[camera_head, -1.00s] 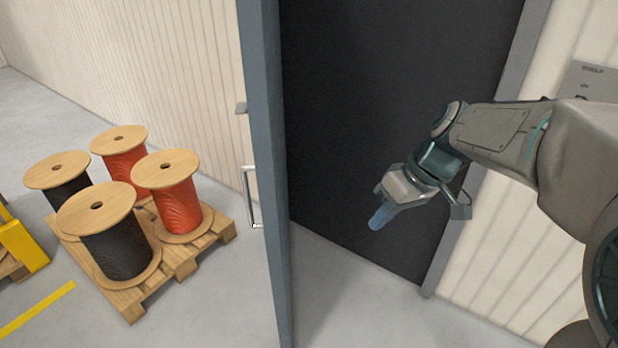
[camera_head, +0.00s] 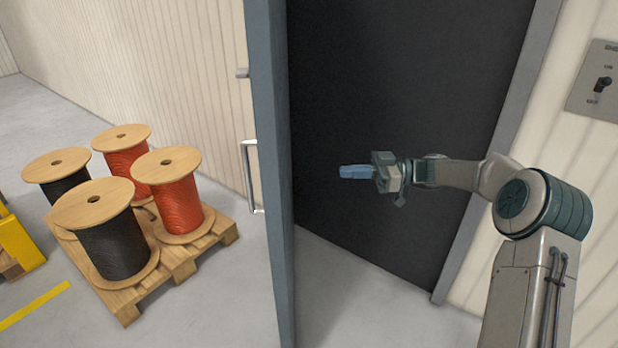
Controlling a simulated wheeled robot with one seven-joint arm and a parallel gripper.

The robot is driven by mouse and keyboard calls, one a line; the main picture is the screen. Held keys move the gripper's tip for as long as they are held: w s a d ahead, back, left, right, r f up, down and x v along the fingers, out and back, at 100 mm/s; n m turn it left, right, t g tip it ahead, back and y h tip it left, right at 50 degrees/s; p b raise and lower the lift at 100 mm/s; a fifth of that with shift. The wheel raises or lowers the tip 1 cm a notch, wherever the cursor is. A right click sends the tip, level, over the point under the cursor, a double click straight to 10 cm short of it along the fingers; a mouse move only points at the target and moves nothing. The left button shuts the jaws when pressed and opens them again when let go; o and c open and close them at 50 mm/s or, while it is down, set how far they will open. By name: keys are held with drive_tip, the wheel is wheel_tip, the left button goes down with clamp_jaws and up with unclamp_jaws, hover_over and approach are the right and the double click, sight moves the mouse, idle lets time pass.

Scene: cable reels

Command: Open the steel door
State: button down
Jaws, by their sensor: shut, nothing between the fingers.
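The steel door (camera_head: 270,150) is blue-grey and stands swung out from its frame, seen nearly edge-on. Its pull handle (camera_head: 249,178) is a light metal bar on the door's left face, with a small lever (camera_head: 242,74) above it. The dark doorway (camera_head: 400,90) is exposed to the right of the door edge. My gripper (camera_head: 342,172) is shut and empty in front of the dark opening, to the right of the door edge. Its fingers point left toward the door. A gap shows in the picture between the fingertips and the door.
A wooden pallet (camera_head: 183,268) with black and orange cable reels stands on the floor left of the door. A yellow object (camera_head: 20,243) is at the left edge. A grey switch panel (camera_head: 598,82) is on the right wall. The floor below the opening is clear.

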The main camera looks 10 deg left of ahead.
drive_tip(key=p+x, duration=0.3)
drive_tip(key=x, duration=1.1)
drive_tip(key=shift+d, duration=0.1)
